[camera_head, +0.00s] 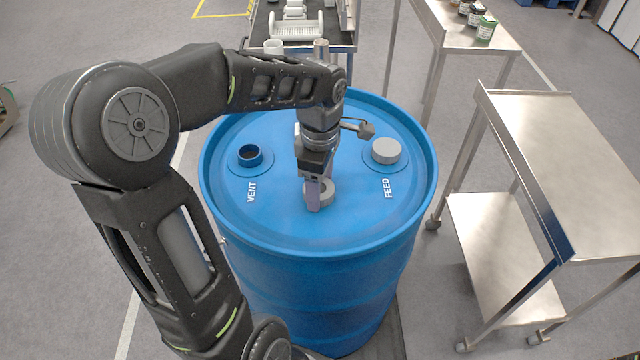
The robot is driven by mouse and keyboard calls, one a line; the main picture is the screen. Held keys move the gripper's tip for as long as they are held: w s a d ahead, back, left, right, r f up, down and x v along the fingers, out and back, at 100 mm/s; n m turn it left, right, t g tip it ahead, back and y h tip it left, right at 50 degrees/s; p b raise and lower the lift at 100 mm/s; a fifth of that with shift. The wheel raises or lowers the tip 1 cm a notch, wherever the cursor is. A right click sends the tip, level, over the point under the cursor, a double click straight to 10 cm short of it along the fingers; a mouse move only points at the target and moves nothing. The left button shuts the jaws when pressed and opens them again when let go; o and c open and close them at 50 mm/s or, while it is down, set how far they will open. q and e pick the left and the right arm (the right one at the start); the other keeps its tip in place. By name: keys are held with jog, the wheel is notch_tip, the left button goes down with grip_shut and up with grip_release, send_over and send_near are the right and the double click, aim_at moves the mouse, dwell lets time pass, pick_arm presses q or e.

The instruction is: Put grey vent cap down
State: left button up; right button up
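The grey vent cap (326,192) is at the middle of the blue drum's lid (290,222), low over it or resting on it; I cannot tell which. My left gripper (319,190) points down at the cap, one finger in front of it and the other behind, and looks shut on it. The finger and wrist hide part of the cap. The vent opening (249,156), left of the cap, is an uncovered short blue neck beside the word VENT. The feed opening on the right wears a grey cap (385,150). My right gripper is not in view.
A steel cart (570,170) stands right of the drum. Another steel table (455,28) with small jars (486,27) is behind it. A bench with white parts (290,28) stands beyond the drum. The front of the lid is clear.

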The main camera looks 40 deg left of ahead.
pick_arm(q)
jog(key=o, duration=0.3)
jog(key=shift+r, duration=0.15)
jog(key=shift+r, duration=0.2)
notch_tip(320, 180, up, 12)
jog(key=shift+f, duration=0.15)
dwell(0.9)
